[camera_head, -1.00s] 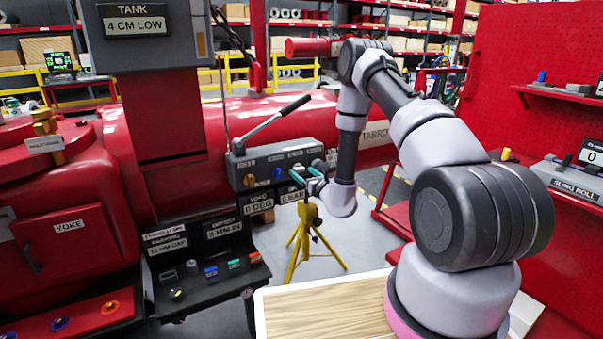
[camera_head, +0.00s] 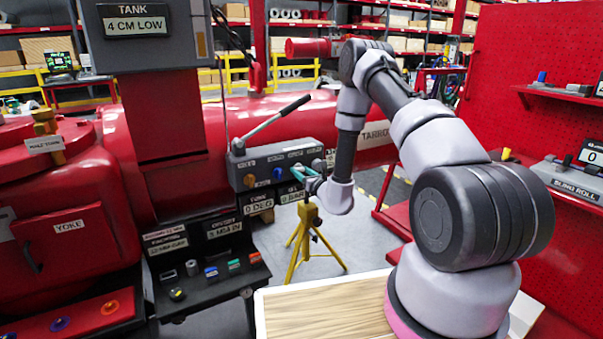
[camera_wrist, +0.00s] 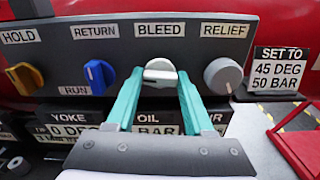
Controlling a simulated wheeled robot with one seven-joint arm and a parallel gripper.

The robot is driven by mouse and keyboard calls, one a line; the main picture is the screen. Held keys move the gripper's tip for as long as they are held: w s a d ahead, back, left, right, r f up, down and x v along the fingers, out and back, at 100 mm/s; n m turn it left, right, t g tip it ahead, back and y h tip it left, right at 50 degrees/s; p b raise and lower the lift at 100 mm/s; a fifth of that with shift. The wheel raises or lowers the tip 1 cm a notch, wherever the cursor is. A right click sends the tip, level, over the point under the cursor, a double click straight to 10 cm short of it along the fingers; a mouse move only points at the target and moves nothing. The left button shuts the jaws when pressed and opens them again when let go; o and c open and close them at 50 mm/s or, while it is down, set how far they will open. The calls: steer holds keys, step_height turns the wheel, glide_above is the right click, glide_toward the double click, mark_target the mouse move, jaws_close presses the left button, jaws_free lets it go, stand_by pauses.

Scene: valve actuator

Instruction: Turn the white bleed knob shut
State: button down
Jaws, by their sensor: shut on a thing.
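The white bleed knob (camera_wrist: 160,72) sits under the BLEED label on the grey control panel (camera_wrist: 205,55) in the wrist view. Its grip bar lies about level across the picture. My gripper (camera_wrist: 159,79) has teal fingers on the left and right ends of that bar and is shut on it. In the head view my gripper (camera_head: 304,172) reaches the panel's front from the right, and its fingers largely hide the knob there.
A yellow HOLD knob (camera_wrist: 25,77) and a blue RETURN knob (camera_wrist: 99,74) are to the left; a grey RELIEF knob (camera_wrist: 223,75) is close on the right. A lever (camera_head: 275,120) rises above the panel. Displays below the panel are partly hidden by my fingers.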

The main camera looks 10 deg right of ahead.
steer(key=m, duration=0.4)
steer(key=shift+d, duration=0.1)
steer(key=m, duration=0.8)
steer(key=shift+f, duration=0.1)
steer(key=shift+m, duration=2.1)
steer(key=shift+c, duration=1.4)
jaws_free()
